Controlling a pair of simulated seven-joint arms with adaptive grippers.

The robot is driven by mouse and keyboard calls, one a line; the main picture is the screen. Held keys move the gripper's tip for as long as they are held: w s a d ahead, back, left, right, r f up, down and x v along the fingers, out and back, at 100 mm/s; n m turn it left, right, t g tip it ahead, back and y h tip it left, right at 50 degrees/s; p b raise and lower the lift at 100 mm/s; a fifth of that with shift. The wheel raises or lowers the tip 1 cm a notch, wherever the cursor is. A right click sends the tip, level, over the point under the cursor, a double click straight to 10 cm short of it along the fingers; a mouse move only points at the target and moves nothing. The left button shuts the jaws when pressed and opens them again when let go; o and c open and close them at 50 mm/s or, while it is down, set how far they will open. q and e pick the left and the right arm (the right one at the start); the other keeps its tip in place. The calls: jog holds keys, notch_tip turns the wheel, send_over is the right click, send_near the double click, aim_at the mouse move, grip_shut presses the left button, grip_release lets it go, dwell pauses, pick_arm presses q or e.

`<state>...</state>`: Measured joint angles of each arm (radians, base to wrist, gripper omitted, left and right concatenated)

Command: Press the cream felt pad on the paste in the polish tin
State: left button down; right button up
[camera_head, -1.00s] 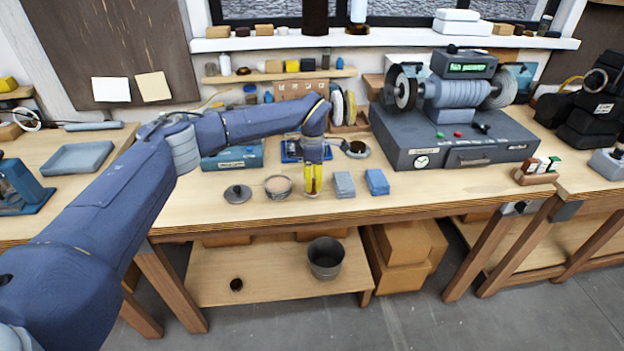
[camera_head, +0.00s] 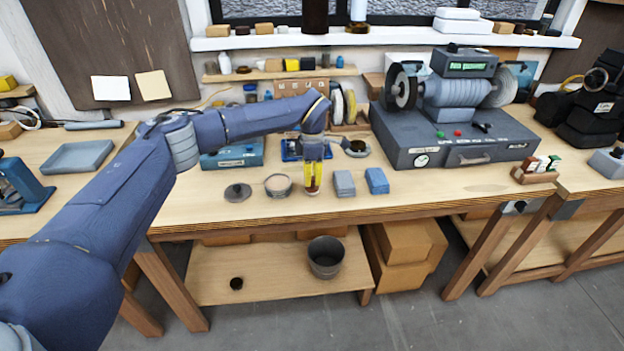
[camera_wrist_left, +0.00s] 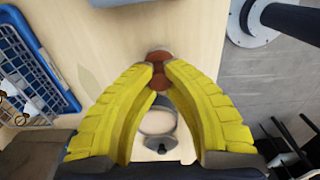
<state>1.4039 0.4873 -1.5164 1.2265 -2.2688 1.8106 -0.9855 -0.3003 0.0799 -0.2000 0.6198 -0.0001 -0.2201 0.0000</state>
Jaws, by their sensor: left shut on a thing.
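My left gripper (camera_head: 313,186), with yellow fingers, points down over the workbench. It is shut on a small reddish-brown knob-like piece, the felt pad's handle by its look (camera_wrist_left: 158,72). The round polish tin (camera_head: 278,186) stands open just left of the gripper, with pale tan paste inside. The tin also shows between the fingers in the left wrist view (camera_wrist_left: 158,121). The tin's grey lid (camera_head: 238,193) lies left of the tin, apart from it. My right gripper is not in view.
Two grey-blue blocks (camera_head: 344,184) (camera_head: 377,181) sit close to the right of the gripper. A blue tray (camera_head: 291,149) lies behind it. The bench polisher (camera_head: 455,140) fills the back right. The bench's front edge is close in front.

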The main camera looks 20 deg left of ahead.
pick_arm(q)
jog(key=shift+r, duration=2.3)
